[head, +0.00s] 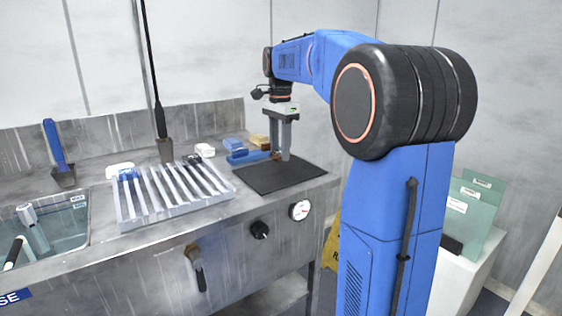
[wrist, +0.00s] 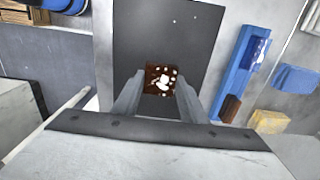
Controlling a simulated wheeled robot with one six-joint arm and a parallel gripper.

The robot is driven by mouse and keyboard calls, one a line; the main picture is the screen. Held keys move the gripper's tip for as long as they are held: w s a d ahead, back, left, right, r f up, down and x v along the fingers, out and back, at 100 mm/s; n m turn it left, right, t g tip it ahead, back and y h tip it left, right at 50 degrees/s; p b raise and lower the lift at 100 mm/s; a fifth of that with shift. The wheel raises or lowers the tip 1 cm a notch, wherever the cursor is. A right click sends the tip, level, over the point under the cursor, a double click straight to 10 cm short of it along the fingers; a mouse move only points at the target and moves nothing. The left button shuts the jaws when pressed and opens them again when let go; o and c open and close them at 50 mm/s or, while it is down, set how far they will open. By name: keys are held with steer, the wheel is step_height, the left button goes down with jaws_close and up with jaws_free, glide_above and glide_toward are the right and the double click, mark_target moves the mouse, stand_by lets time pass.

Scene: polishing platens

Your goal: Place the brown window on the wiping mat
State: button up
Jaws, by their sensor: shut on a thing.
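The brown window (wrist: 161,81), a small dark brown square with pale spots, sits between the two fingertips of my gripper (wrist: 161,77) in the wrist view. My gripper is shut on it. The wiping mat (wrist: 150,30) is the dark flat rectangle behind the window in that view.
A slatted rack (head: 160,195) and a water basin (head: 50,235) are left of the mat.

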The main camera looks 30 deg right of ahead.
mark_target(279, 153)
steer(key=shift+a+f, duration=0.1)
steer(key=shift+f, duration=1.9)
steer(key=o, duration=1.1)
steer(key=shift+f, duration=0.15)
step_height(279, 153, up, 12)
steer(key=shift+r, duration=0.15)
steer(key=s+a+f+n+t, duration=0.1)
steer(key=s+a+f+n, duration=0.4)
steer(key=s+f, duration=0.3)
steer(key=s+a+f+n+t, duration=0.2)
steer(key=s+a+f+n, duration=0.3)
steer(key=s+f, duration=0.4)
steer(key=s+a+f+n+t, duration=0.1)
steer(key=s+a+f+n, duration=0.5)
steer(key=s+f, duration=0.3)
steer(key=s+n, duration=0.1)
steer(key=s, duration=0.3)
steer(key=shift+s+f+n+t, duration=0.2)
steer(key=shift+f+n+t, duration=0.1)
steer(key=shift+t, duration=0.1)
